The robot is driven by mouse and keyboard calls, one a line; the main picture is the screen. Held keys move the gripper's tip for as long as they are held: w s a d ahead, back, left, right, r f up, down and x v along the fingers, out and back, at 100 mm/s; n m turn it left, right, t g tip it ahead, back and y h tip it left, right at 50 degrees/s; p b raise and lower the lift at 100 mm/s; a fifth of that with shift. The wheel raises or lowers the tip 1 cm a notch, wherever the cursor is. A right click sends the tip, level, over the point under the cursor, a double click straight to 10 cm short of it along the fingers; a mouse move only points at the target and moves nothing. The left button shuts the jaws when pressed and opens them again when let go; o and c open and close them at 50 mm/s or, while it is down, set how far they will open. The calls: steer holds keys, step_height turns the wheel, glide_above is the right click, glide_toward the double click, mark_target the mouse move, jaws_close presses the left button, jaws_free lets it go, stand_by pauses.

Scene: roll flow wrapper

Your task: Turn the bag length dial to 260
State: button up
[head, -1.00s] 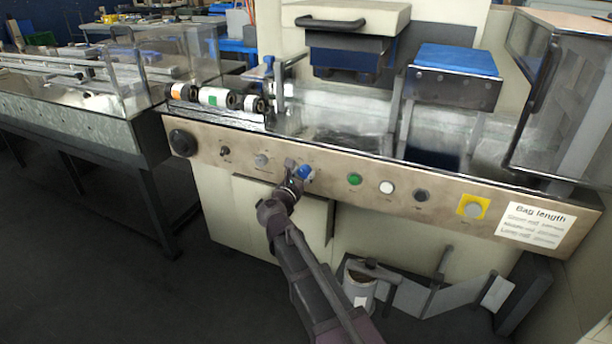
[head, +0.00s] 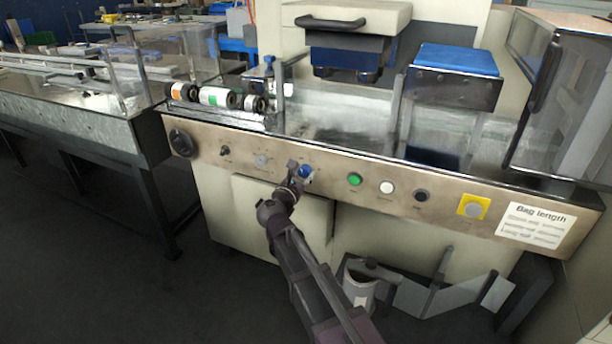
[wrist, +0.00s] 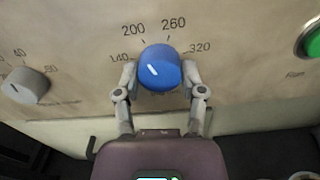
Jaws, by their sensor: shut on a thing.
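The blue bag length dial (wrist: 160,66) is on the machine's front panel, and it also shows in the head view (head: 306,171). Printed numbers 140, 200, 260 and 320 run around its upper side. Its white mark slants up and left, toward the side of 140 and 200 rather than 260. My gripper (wrist: 159,80) is shut on the dial, one finger at each side. In the head view my gripper (head: 298,173) hides part of the dial.
A grey knob (wrist: 26,86) sits left of the dial, and a green button (head: 354,179) sits right of it. Farther right are a white button (head: 387,188), a black knob (head: 421,195) and a yellow-backed button (head: 473,207). A Bag length sign (head: 537,226) is at the panel's right end.

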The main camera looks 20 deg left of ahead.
steer(key=m, duration=0.4)
steer(key=shift+w+r+m, duration=0.1)
steer(key=shift+m, duration=2.3)
steer(key=o, duration=1.2)
steer(key=shift+c, duration=0.2)
steer(key=s+a, duration=0.1)
steer(key=s, duration=1.1)
